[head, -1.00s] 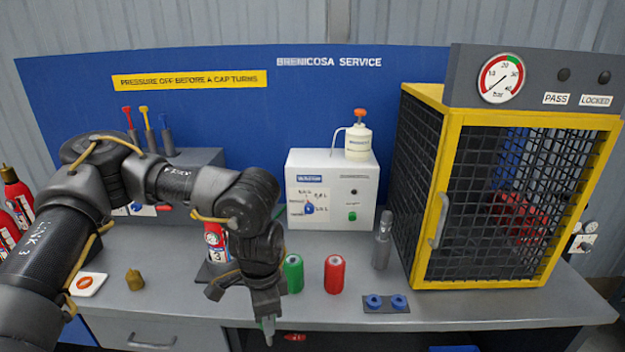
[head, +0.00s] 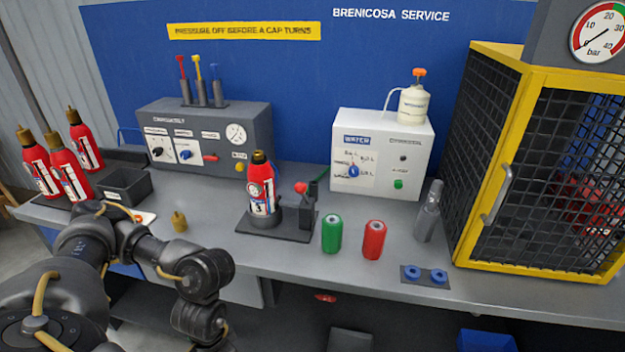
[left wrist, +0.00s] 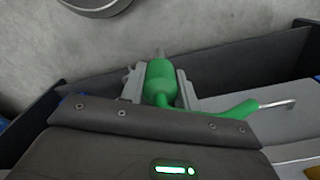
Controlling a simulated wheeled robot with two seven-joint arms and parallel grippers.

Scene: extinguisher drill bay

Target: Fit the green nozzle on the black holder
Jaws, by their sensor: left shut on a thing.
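In the left wrist view my left gripper (left wrist: 158,88) is shut on the green nozzle (left wrist: 161,80). The nozzle's rounded body sits between the two grey fingers, and a green curved part with a thin metal end reaches to the right. In the head view my left arm hangs low at the front left; its fingers and the nozzle are hidden below the picture edge. On the bench a black base carries the number 3 red extinguisher (head: 261,190) and a black block (head: 307,208) with a red knob. I cannot tell which black part is the holder. My right gripper is out of view.
A green cylinder (head: 331,234), a red cylinder (head: 374,240) and a pad with two blue rings (head: 411,272) stand along the front. A yellow-framed cage (head: 535,170) blocks the right. Dark walls (left wrist: 245,68) border the gripper in the wrist view.

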